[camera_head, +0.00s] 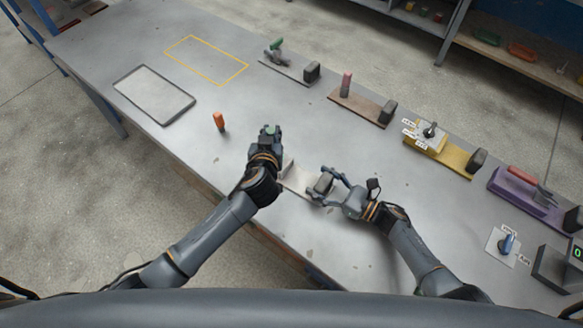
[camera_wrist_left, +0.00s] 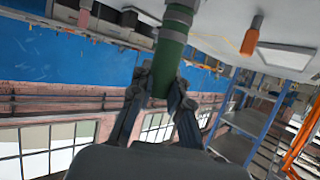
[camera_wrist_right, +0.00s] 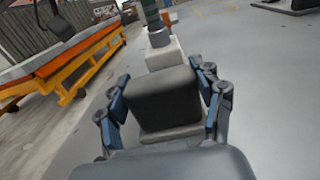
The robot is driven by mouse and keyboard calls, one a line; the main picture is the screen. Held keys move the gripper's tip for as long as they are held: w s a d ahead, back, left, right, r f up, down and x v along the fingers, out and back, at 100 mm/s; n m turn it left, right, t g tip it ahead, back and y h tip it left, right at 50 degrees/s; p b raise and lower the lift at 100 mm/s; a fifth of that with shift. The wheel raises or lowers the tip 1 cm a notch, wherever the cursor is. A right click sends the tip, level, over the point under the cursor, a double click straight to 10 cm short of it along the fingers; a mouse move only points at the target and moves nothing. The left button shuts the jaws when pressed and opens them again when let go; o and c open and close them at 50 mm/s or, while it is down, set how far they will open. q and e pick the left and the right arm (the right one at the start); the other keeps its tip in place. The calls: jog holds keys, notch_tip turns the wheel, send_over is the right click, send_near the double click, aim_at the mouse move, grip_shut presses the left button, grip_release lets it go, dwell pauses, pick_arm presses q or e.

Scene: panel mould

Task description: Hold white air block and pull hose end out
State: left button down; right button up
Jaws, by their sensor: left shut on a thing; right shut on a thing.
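The white air block (camera_head: 298,177) is a pale base plate on the table with a dark grey block (camera_head: 324,183) at its right end. My right gripper (camera_head: 330,184) is shut on the dark block. In the right wrist view the dark block (camera_wrist_right: 165,98) sits between the fingers, with the white part (camera_wrist_right: 163,54) and a grey fitting (camera_wrist_right: 158,37) behind it. The green hose end (camera_wrist_left: 170,62) is upright in the jaws of my left gripper (camera_wrist_left: 160,88), which is shut on it. I cannot tell if the hose end is still seated in the fitting.
An orange-handled tool (camera_head: 219,121) stands left of my left gripper, near a grey tray (camera_head: 153,94) and a yellow outline (camera_head: 207,60). Several other boards line the far edge, including a yellow one (camera_head: 445,157) and a purple one (camera_head: 525,202).

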pick_arm(q)
jog(key=shift+s, duration=0.1)
jog(key=shift+r, duration=3.45)
jog(key=shift+r, duration=0.1)
jog(key=shift+r, duration=1.45)
pick_arm(e)
jog(key=o, duration=1.6)
jog(key=shift+o, duration=0.2)
